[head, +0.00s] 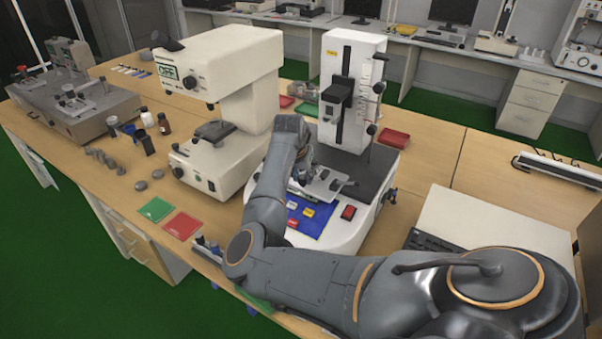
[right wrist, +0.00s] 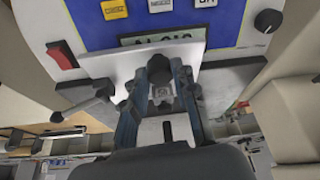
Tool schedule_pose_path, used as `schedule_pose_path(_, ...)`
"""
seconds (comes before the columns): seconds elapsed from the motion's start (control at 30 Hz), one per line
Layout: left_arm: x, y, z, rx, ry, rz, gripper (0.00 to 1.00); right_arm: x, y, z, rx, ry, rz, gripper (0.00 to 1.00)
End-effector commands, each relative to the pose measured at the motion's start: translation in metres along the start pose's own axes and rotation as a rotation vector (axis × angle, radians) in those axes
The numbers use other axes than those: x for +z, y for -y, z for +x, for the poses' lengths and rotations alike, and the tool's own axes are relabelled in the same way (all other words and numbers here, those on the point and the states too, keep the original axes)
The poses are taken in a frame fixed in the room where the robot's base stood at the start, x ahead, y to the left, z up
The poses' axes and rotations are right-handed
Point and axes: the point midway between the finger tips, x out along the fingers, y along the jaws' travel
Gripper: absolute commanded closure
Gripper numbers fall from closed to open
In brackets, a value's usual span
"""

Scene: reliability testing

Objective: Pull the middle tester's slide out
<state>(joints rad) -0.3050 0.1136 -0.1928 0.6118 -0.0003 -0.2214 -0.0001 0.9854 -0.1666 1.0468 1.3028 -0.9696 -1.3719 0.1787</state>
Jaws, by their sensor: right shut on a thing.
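The white tester with a blue front panel (head: 352,90) stands upright on the bench, with the OFF-marked white tester (head: 225,65) to its left. My right gripper (head: 303,172) reaches over the blue panel to the silver slide plate (head: 325,187) at the foot of its column. In the right wrist view the blue-grey fingers (right wrist: 160,88) close around the slide's black knob (right wrist: 159,68), in front of the pale slide plate (right wrist: 198,58). My wrist and arm partly hide the slide in the head view. My left gripper is not in view.
A red switch (head: 348,212) sits right of the blue panel (head: 308,215). A grey tester (head: 75,105) stands far left. Small weights (head: 103,158), green and red trays (head: 181,226) and a keyboard (head: 428,240) lie on the bench. Some bare bench shows at the right.

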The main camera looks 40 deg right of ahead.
Motion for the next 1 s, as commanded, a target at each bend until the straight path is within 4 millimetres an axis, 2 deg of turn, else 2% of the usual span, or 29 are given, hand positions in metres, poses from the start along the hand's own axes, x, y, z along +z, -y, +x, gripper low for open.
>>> schedule_pose_path(0.13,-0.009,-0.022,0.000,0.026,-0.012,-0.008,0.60,0.000,0.002,0.000,-0.007,-0.001,0.000,1.00)
schedule_pose_path(0.17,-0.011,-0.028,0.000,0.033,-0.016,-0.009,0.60,0.000,0.002,0.000,-0.007,-0.001,0.000,0.69)
schedule_pose_path(0.27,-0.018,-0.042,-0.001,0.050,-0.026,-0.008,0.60,0.000,0.002,0.000,-0.006,-0.001,0.000,0.50)
schedule_pose_path(0.43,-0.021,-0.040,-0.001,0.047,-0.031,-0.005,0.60,-0.001,0.002,0.000,-0.006,-0.003,0.000,0.50)
schedule_pose_path(0.57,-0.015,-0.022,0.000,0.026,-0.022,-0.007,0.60,-0.001,0.002,-0.001,-0.006,-0.004,0.000,0.50)
schedule_pose_path(0.67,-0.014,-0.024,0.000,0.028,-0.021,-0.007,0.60,-0.001,0.002,-0.008,-0.006,-0.005,0.001,0.50)
schedule_pose_path(0.77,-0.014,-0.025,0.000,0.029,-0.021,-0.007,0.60,-0.001,0.003,-0.022,-0.007,-0.006,0.002,0.50)
schedule_pose_path(1.0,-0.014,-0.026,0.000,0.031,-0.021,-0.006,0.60,-0.001,0.003,-0.074,-0.008,-0.006,0.001,0.50)
